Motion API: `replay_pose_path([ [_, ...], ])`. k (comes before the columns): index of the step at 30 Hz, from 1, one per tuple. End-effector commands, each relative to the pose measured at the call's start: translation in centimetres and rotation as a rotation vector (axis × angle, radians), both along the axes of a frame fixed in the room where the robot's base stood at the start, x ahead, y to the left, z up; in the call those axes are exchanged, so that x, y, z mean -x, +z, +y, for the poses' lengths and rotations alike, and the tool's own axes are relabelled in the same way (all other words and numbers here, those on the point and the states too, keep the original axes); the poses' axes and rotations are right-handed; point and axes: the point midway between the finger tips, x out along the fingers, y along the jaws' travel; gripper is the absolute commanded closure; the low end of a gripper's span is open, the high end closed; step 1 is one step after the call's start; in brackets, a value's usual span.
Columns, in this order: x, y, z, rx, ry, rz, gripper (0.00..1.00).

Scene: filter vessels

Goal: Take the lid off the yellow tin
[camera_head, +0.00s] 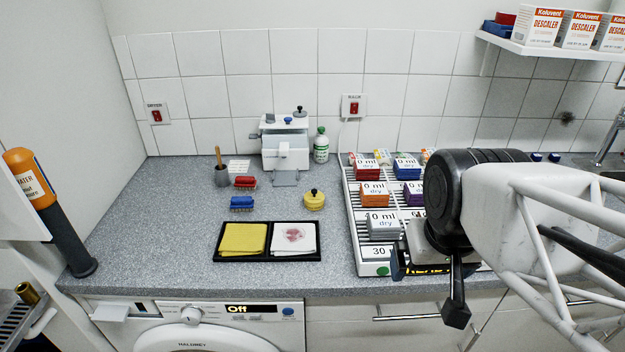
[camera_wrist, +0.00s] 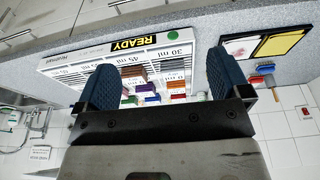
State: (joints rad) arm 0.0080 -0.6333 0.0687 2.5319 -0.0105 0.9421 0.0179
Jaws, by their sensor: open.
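The yellow tin (camera_head: 314,203) stands on the grey counter behind the black tray, left of the white rack. Its lid (camera_head: 314,194) is on it and has a black knob on top. My gripper (camera_head: 455,305) is at the right, over the front part of the rack, well apart from the tin. In the wrist view my gripper (camera_wrist: 161,82) shows two dark blue fingers spread wide with nothing held between them. I cannot make out the tin in the wrist view.
The black tray (camera_head: 267,259) holds a yellow cloth (camera_head: 243,239) and a stained white cloth (camera_head: 294,238). The white rack (camera_head: 352,235) holds several labelled boxes. A blue brush (camera_head: 242,203) and red brush (camera_head: 245,183) lie left of the tin. A white machine (camera_head: 285,150) stands behind.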

Motion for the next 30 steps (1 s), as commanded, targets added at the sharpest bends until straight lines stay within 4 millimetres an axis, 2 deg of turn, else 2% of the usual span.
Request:
replay_pose_path([
  [5, -0.7, 0.2, 0.1, -0.006, -0.02, 0.004, 0.05],
  [11, -3.3, 0.8, 0.6, -0.026, -0.097, 0.018, 0.05],
  [21, -11.2, 1.6, 2.2, -0.08, -0.335, 0.058, 0.05],
  [30, -18.8, 1.0, 4.3, -0.12, -0.563, 0.096, 0.05],
])
